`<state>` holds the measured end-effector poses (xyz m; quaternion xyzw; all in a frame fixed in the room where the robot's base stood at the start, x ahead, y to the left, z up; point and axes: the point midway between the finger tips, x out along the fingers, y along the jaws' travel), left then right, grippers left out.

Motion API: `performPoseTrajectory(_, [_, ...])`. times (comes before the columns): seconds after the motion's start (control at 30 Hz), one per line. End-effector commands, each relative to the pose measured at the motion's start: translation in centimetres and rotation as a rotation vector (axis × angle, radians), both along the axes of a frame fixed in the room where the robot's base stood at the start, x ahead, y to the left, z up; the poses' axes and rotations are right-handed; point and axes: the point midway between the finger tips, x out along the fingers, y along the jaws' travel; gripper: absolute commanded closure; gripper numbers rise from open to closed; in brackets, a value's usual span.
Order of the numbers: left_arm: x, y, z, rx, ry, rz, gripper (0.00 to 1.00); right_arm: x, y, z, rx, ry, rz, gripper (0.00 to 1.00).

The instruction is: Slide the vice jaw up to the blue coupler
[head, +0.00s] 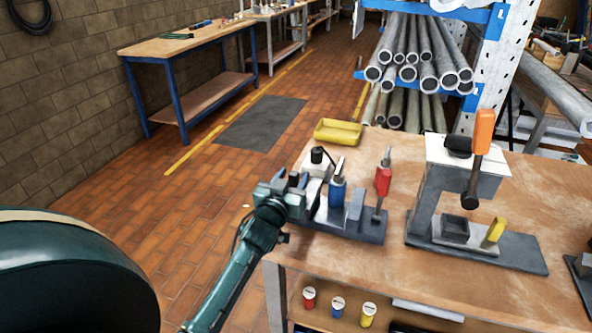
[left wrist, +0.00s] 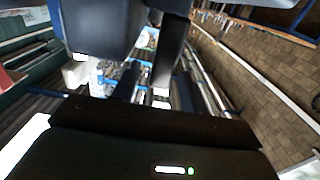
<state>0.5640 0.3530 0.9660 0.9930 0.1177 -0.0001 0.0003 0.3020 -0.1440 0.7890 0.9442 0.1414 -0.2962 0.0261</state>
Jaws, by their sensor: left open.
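The blue coupler (head: 337,193) stands upright on the dark vice base (head: 365,231), with a grey pin rising from its top. A grey upright block (head: 355,208) is just right of it, and a pale block with a black knob (head: 317,156) is behind left. I cannot tell for sure which block is the sliding vice jaw. My left gripper (head: 289,182) is open at the left end of the vice, close to the pale block; contact is unclear. Its fingers (left wrist: 138,48) show large in the left wrist view, with no clear object between them. My right gripper is not in view.
A red-handled clamp (head: 383,180) stands at the vice's right end. A press (head: 465,170) with an orange handle is further right on the wooden bench (head: 345,262). A yellow tray (head: 338,132) lies behind the vice. Pipes (head: 420,65) fill a rack beyond.

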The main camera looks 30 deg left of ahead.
Motion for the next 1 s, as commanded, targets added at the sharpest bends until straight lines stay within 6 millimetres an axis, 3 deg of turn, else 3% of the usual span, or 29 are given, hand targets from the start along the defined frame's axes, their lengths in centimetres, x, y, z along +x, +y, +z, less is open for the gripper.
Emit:
performPoseTrajectory(0.2, [2.5,0.6,0.0,0.001,-0.001,-0.001,0.56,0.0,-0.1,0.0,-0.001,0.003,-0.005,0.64])
performPoseTrajectory(0.57, [3.0,0.7,0.0,0.001,0.000,-0.001,0.56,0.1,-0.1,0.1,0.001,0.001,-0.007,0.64])
performPoseTrajectory(1.0, [2.9,0.7,0.0,0.000,0.000,-0.001,0.92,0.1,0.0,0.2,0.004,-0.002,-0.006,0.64])
